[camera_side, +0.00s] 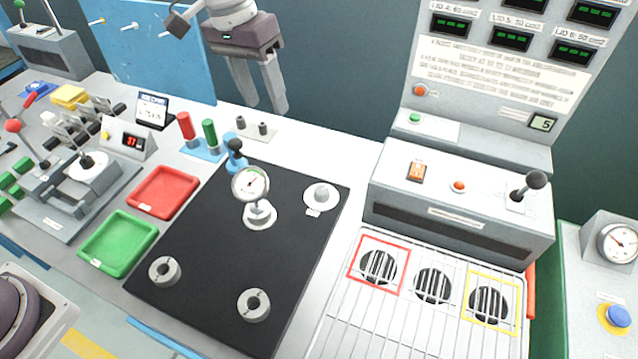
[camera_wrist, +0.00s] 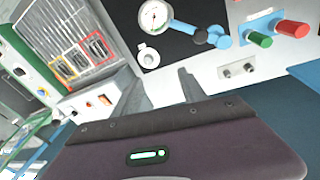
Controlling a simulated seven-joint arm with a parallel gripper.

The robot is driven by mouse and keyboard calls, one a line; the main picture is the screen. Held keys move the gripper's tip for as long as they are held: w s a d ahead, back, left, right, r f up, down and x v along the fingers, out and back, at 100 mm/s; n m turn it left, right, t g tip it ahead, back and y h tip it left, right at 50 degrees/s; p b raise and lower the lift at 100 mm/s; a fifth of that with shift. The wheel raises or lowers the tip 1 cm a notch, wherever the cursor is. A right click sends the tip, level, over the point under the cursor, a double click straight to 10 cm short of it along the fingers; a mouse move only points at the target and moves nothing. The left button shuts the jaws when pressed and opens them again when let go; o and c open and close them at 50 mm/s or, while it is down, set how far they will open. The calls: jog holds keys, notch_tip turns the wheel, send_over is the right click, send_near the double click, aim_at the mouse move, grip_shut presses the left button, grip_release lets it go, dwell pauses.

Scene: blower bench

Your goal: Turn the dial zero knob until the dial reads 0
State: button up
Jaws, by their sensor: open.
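The dial gauge (camera_side: 251,184) has a round white face and stands upright on a small base on the black mat. Its small needle and numbers are too fine to read surely. It also shows in the wrist view (camera_wrist: 154,17). A pale round knob (camera_side: 321,195) on a white disc with a small label sits on the mat to the right of the gauge; in the wrist view it is the white round piece (camera_wrist: 149,58) below the gauge. My gripper (camera_side: 264,113) is open and empty, raised above and behind the mat, apart from gauge and knob.
A blue-based stand with a black knob (camera_side: 235,147) is close behind the gauge. Red and green handles (camera_side: 186,126) stand further left. Two grey ring fixtures (camera_side: 254,304) are at the mat's front. A grey machine (camera_side: 460,205) with a wire rack is at right.

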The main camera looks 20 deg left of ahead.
aim_at(322, 190)
jog(key=w+d+f+m, duration=0.1)
jog(key=d+f, duration=0.2)
jog(key=f, duration=0.2)
jog(key=w+d+f+m+y, duration=0.1)
jog(key=d+f, duration=0.2)
jog(key=f, duration=0.2)
jog(key=d+f+m+y, duration=0.1)
jog(key=d+f, duration=0.2)
jog(key=f, duration=0.1)
jog(key=shift+w+d+f+m+g, duration=0.15)
jog(key=shift+w+f+m+g, duration=0.25)
notch_tip(322, 190, down, 7)
grip_shut()
